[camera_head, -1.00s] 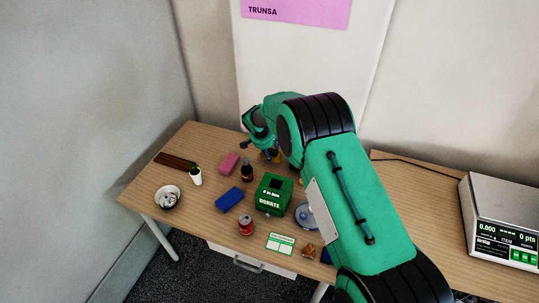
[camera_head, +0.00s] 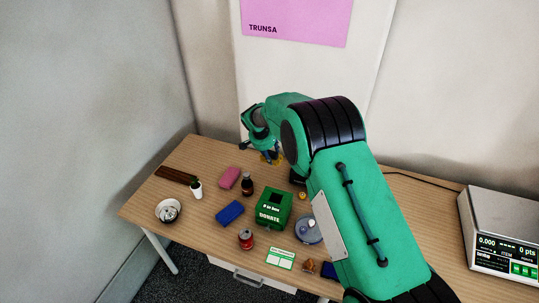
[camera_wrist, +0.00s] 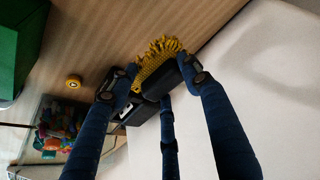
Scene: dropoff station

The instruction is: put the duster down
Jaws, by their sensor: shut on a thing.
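The duster shows as a yellow, fringed head (camera_wrist: 160,58) between the fingertips of my gripper (camera_wrist: 152,85) in the wrist view. My gripper is shut on it. In the head view my gripper (camera_head: 262,148) is over the back of the wooden table (camera_head: 215,160), with a bit of the yellow duster (camera_head: 275,157) below it. The wrist and arm hide most of it there. I cannot tell whether the duster touches the table.
A green donation box (camera_head: 273,207), dark bottle (camera_head: 247,184), pink block (camera_head: 229,177), blue block (camera_head: 230,213), red can (camera_head: 246,239) and small yellow smiley thing (camera_wrist: 73,82) stand nearby. A scale (camera_head: 500,228) is at right.

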